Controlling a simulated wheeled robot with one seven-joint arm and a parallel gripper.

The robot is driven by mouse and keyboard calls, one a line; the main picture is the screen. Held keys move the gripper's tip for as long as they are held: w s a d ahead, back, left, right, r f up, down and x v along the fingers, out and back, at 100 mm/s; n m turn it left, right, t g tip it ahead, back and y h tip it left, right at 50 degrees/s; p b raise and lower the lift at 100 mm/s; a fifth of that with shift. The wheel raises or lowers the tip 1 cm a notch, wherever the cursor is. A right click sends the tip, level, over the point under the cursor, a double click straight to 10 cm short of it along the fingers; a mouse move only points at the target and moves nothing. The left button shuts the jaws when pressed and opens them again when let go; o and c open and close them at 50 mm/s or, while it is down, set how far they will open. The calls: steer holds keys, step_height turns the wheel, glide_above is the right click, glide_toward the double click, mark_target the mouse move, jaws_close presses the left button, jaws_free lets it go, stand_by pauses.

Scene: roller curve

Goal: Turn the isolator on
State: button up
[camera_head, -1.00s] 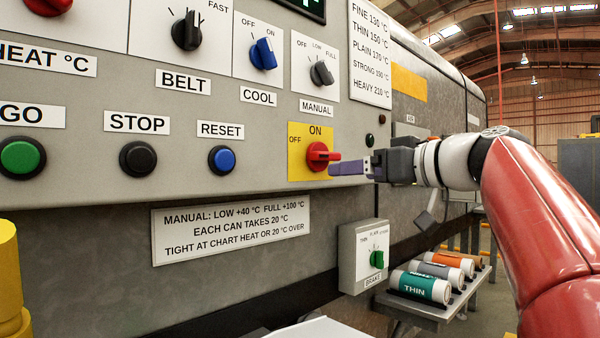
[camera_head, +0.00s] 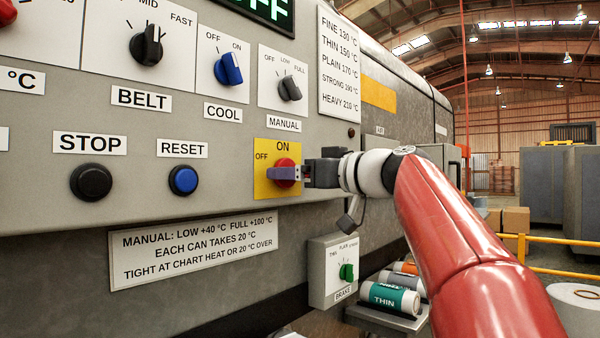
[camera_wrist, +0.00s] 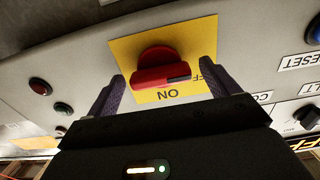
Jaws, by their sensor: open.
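The isolator is a red rotary handle (camera_head: 284,166) on a yellow plate (camera_head: 265,189) marked ON at the top and OFF at the left. It shows large in the wrist view as a red knob (camera_wrist: 160,71), its grip bar lying along the OFF side. My gripper (camera_head: 284,173) is at the isolator and partly covers the handle in the head view. In the wrist view my gripper (camera_wrist: 160,82) is open, with one purple finger on each side of the red knob. I cannot tell whether the fingers touch it.
The grey panel around it holds a blue RESET button (camera_head: 183,180), a black STOP button (camera_head: 91,182), and the COOL (camera_head: 229,68) and MANUAL (camera_head: 290,87) knobs. A BRAKE box (camera_head: 333,275) and a rack of cans (camera_head: 390,299) sit below.

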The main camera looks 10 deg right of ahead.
steer(key=c, duration=1)
steer(key=shift+m+p, duration=0.8)
steer(key=shift+m, duration=8.2)
